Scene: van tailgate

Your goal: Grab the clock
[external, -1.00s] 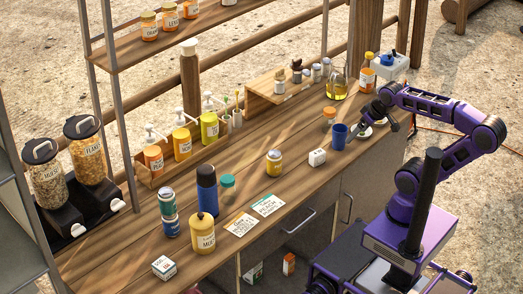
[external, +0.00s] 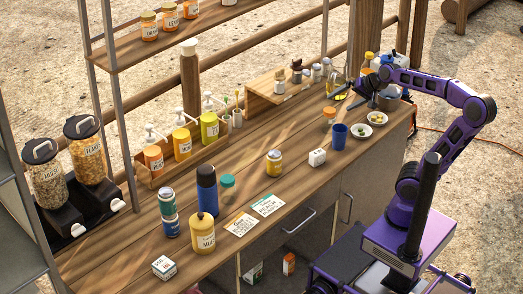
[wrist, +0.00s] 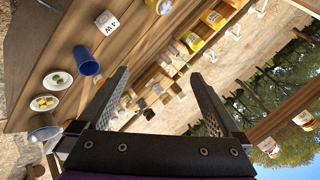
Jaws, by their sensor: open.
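I cannot make out a clock for certain in either view. A small white box with dark marks (external: 317,157) stands on the wooden counter; it also shows at the upper left of the wrist view (wrist: 107,22), but I cannot tell what it is. My gripper (wrist: 157,75) is open, with nothing between its fingers. In the external view my gripper (external: 345,91) hangs over the far right end of the counter, beyond the blue cup and well apart from the white box. It partly hides the oil bottle and items behind it.
A spice jar (external: 274,163) and a dark blue flask (external: 207,190) stand further left. Pump bottles (external: 181,144) line the back. The front middle counter has free room.

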